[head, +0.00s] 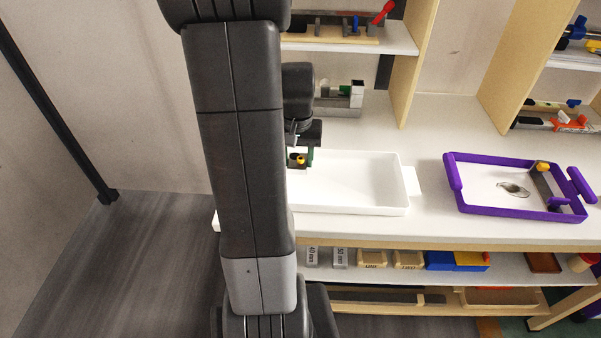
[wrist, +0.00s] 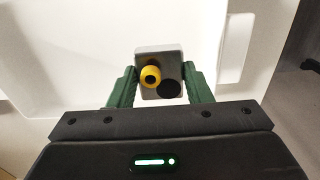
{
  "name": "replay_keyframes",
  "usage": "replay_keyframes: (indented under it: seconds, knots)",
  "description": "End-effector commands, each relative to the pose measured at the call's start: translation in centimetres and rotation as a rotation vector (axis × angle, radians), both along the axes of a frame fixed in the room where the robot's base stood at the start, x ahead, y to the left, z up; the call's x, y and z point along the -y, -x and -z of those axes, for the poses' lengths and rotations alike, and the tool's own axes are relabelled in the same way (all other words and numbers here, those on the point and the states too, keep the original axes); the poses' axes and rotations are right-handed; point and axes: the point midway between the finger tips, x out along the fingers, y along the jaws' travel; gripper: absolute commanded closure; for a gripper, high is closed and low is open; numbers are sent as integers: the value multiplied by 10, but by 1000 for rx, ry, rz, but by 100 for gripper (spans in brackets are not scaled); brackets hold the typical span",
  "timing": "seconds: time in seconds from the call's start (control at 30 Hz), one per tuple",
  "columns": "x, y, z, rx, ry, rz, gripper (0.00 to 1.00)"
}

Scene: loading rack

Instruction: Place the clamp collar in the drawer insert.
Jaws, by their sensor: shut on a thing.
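The clamp collar (wrist: 172,62) is a grey block with a dark round hole and a yellow knob. My gripper (wrist: 159,73) is shut on it, with one green finger on each side. In the head view the collar (head: 296,161) hangs from my gripper (head: 302,158) over the left part of a shallow white tray (head: 385,209), which looks like the drawer insert. The tray looks empty where it shows; my arm hides its left end. The wrist view also shows the tray (wrist: 70,50) below the collar. I cannot tell how high above the tray floor the collar is.
A purple tray (head: 492,209) on the right holds a part with a yellow knob (head: 541,167) and a shiny oval piece (head: 513,189). A grey fixture (head: 345,100) stands behind the white tray. Shelves with bins and tools lie above and below the white worktop (head: 430,200).

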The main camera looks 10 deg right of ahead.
Motion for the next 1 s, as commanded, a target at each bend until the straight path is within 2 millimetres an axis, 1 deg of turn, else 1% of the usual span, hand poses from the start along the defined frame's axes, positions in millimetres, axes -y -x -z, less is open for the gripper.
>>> replay_keyframes:
  seconds: [0.03,0.17,0.3,0.4,0.83,0.87,0.93,0.97,1.0]
  knots:
    - [0,1,7,-3,0,0,83]
    - [0,0,17,-2,-1,0,83]
    - [0,1,37,-4,-1,0,83]
    - [0,0,47,-2,-1,0,83]
    - [0,0,55,1,0,0,83]
    - [0,0,54,1,0,0,51]
    - [0,0,54,1,0,0,37]
    - [0,0,54,1,0,0,33]
    - [0,0,54,1,0,0,33]
